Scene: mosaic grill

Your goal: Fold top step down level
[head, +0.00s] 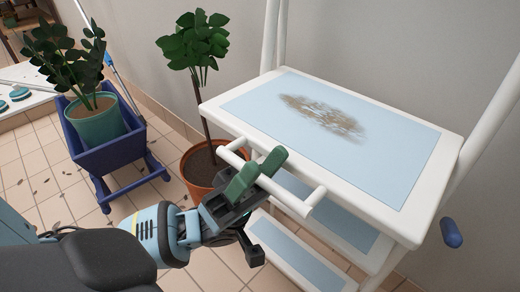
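The white step unit's top step (410,160) has a pale blue tread with a brown smear. It looks roughly level above the lower steps, though a small tilt is hard to judge. A white bar handle (298,203) sticks out from its front edge. My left gripper (258,173) is at the middle of this bar, its two green fingers apart and overlapping it in the picture. I cannot tell whether the bar lies between the fingers. The gripper hides the bar's middle. My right gripper is out of view.
Lower steps (290,254) show under the top step. White side rails (488,120) rise at the right, with a blue knob (451,233) below. A potted plant (203,172) stands close behind my gripper. A blue cart (104,150) with another plant is at left.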

